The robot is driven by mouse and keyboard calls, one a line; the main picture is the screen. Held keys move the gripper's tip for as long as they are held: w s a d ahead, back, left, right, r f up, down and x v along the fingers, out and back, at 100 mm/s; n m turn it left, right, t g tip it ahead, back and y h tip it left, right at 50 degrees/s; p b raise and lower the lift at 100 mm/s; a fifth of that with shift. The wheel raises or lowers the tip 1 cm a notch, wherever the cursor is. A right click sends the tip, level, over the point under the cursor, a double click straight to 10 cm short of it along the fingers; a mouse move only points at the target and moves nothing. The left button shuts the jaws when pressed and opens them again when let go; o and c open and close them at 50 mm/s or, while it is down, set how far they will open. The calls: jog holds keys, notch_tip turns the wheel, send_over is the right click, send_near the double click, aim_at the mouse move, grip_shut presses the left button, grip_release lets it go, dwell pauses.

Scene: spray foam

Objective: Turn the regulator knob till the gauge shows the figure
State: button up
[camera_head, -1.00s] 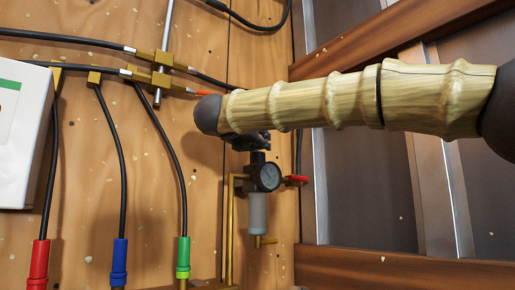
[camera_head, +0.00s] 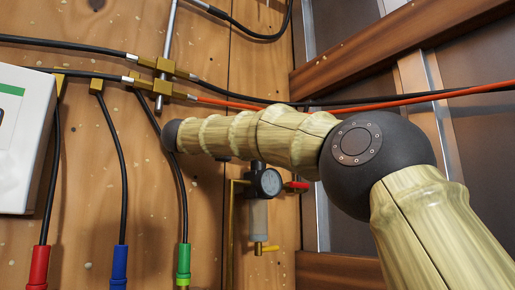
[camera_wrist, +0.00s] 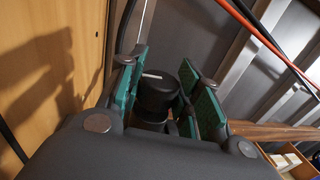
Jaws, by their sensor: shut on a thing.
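The regulator with its round dark gauge (camera_head: 270,182) is on the wooden wall, below my arm in the head view. The gauge's needle and figures are too small to read. A clear bowl (camera_head: 258,217) hangs under it. The black regulator knob (camera_wrist: 157,93), with a white mark on top, shows in the wrist view. My gripper (camera_wrist: 163,84) has its green-padded fingers on both sides of the knob and is shut on it. In the head view my arm hides the gripper and most of the knob.
A red-handled valve (camera_head: 297,185) sits right of the gauge and a yellow tap (camera_head: 266,248) below. Black hoses and an orange hose (camera_head: 420,98) run near my arm. A white box (camera_head: 35,150) is at left. Red, blue and green hose couplings (camera_head: 184,257) stand lower left.

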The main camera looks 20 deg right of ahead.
dwell(0.4)
jog(key=o, duration=1)
jog(key=shift+d, duration=0.15)
jog(key=shift+o, duration=0.2)
jog(key=shift+a, duration=0.2)
jog(key=s+a, duration=0.2)
jog(key=a, duration=0.9)
jog(key=shift+a, duration=0.3)
